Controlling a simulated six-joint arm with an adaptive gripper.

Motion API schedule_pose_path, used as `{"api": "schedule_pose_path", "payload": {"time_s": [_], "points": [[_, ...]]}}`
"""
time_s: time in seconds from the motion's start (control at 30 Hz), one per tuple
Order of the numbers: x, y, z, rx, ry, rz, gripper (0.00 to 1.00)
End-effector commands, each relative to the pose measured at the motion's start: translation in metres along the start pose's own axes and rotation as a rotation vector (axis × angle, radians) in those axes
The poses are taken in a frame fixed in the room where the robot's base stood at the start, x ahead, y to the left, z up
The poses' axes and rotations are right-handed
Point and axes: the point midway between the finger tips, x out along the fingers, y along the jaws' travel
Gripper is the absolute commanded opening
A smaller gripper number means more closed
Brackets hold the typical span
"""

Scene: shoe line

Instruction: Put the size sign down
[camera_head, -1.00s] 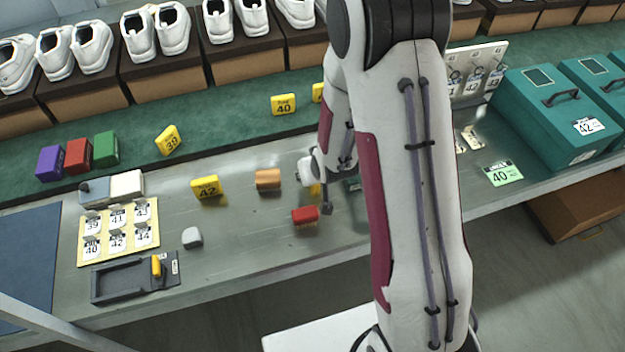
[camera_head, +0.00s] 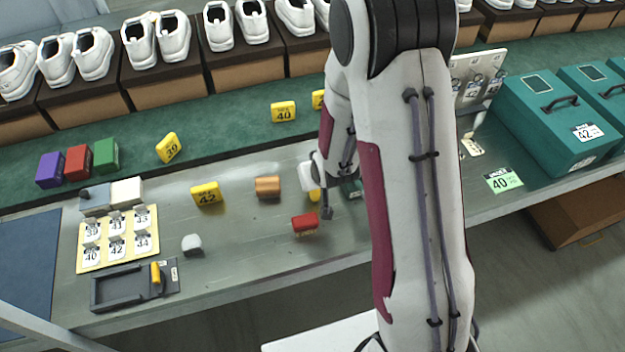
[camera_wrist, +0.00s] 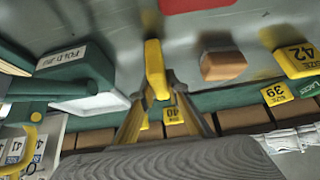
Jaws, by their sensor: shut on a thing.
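My gripper (camera_wrist: 158,82) is shut on a yellow size sign (camera_wrist: 155,66) in the wrist view, with its fingers on either side of the sign's narrow body. The sign's number is turned out of sight. In the head view only a bit of this yellow sign (camera_head: 313,193) shows beside my gripper, low over or on the grey bench; I cannot tell whether it touches. Another yellow sign, 42 (camera_head: 207,194), stands to the left on the bench. Signs 39 (camera_head: 168,148) and 40 (camera_head: 283,111) stand on the green strip, with one more (camera_head: 318,99) partly hidden by my arm.
An orange-brown block (camera_head: 268,187) and a red brush (camera_head: 305,224) are close to my gripper. A green-and-white labelled object (camera_wrist: 75,75) is left of the sign in the wrist view. A number-tag board (camera_head: 118,262) and dark tray (camera_head: 120,288) lie left. Teal boxes (camera_head: 545,120) stand right.

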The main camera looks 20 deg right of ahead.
Motion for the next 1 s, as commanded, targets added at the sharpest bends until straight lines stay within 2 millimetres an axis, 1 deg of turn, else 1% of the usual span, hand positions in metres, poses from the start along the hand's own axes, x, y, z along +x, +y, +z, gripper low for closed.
{"api": "schedule_pose_path", "payload": {"time_s": [0.27, 0.7, 1.0], "points": [[-0.02, 0.0, -0.014, 0.0, 0.004, 0.0, 0.0], [-0.06, 0.0, -0.04, -0.001, 0.004, 0.0, 0.0], [-0.075, 0.0, -0.049, 0.0, 0.002, 0.0, 0.0]]}}
